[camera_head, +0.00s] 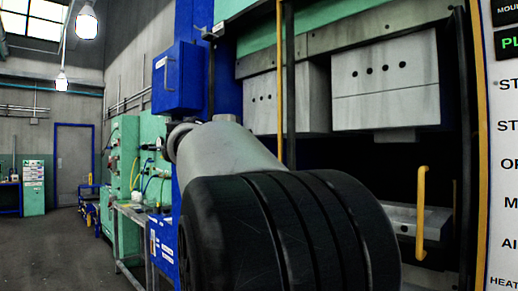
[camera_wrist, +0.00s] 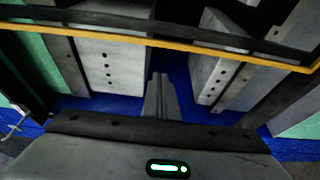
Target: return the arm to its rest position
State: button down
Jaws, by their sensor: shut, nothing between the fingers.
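My gripper (camera_wrist: 160,78) shows in the wrist view. Its grey fingers are together, with nothing visible between them. The fingers point toward a blue surface between two pale press blocks, and I cannot tell the distance. In the head view my arm, with a thick black ribbed section and a grey link, fills the lower middle in front of the press. The gripper's fingers are not visible there.
The press has a left block (camera_head: 290,97) and a right block (camera_head: 386,80) above a dark opening. A yellow handle (camera_head: 421,212) stands at the right. A yellow bar (camera_wrist: 190,46) crosses the wrist view. A blue box (camera_head: 177,79) hangs at the left. Open floor (camera_head: 52,245) lies far left.

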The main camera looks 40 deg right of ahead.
jog(key=s+a+f+m+g+y, duration=0.15)
jog(key=s+a+f+y, duration=0.35)
jog(key=s+a+f, duration=0.5)
jog(key=s+a+f+m+y, duration=0.2)
jog(key=s+a+f+y, duration=0.4)
jog(key=a+f, duration=0.8)
jog(key=s+a+f+m+y, duration=0.1)
jog(key=s+a+f+y, duration=0.6)
jog(key=f, duration=0.9)
notch_tip(320, 180, up, 26)
jog(key=s+a+h+p, duration=0.1)
jog(key=a+p, duration=0.1)
jog(key=p, duration=2.2)
jog(key=shift+f+h+p, duration=0.2)
jog(key=shift+h+p, duration=0.1)
jog(key=shift+p, duration=0.1)
jog(key=shift+d, duration=0.15)
